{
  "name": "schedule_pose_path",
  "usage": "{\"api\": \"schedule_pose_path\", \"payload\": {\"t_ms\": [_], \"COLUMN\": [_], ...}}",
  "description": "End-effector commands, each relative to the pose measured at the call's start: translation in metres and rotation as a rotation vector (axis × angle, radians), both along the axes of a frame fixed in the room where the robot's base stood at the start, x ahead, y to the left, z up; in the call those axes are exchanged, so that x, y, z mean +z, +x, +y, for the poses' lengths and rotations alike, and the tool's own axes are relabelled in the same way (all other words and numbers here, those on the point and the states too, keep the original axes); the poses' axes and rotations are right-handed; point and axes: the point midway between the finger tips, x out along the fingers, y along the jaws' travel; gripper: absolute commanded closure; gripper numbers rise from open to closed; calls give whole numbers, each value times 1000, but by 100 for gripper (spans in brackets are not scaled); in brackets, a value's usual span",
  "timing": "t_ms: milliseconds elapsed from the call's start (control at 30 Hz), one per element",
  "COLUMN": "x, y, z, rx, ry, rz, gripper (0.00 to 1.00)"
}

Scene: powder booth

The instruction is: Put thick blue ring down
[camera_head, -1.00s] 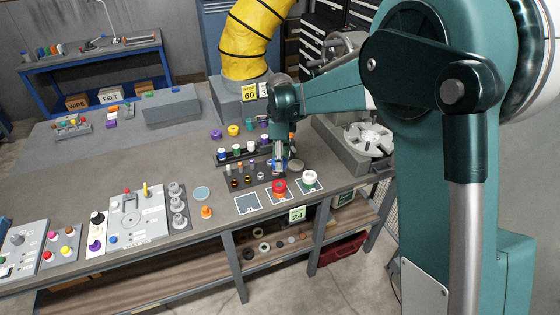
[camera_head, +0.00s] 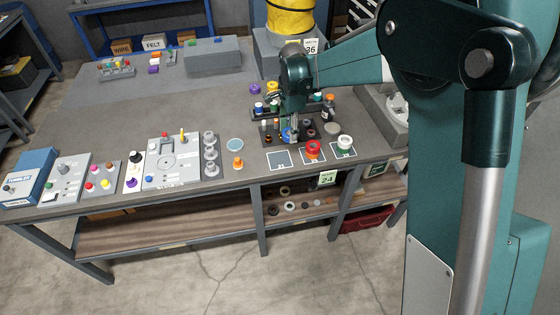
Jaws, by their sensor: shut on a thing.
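My gripper (camera_head: 292,132) points down over the dark tray of small parts near the table's front right. It is shut on the thick blue ring (camera_head: 286,136), which shows as a small blue patch at the fingertips. The fingers and my wrist hide much of the ring. I cannot tell whether it touches the tray. An empty grey-blue square mat (camera_head: 279,160) lies just in front of the tray.
A red ring part (camera_head: 313,149) and a white ring part (camera_head: 344,143) sit on mats to the right. An orange piece (camera_head: 238,163) and a round pale blue disc (camera_head: 235,145) lie to the left. A dark rack with colored caps stands behind the tray.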

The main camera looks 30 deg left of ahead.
Motion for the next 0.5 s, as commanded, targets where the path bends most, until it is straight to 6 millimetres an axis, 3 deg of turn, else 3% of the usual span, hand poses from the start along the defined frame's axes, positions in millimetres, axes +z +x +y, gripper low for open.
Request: {"api": "schedule_pose_path", "payload": {"t_ms": [200,500], "x": [-14,-16], "y": [-24,-30], "z": [22,27], "rx": [168,216], "ry": [0,0], "rz": [0,0], "gripper": [81,81]}}
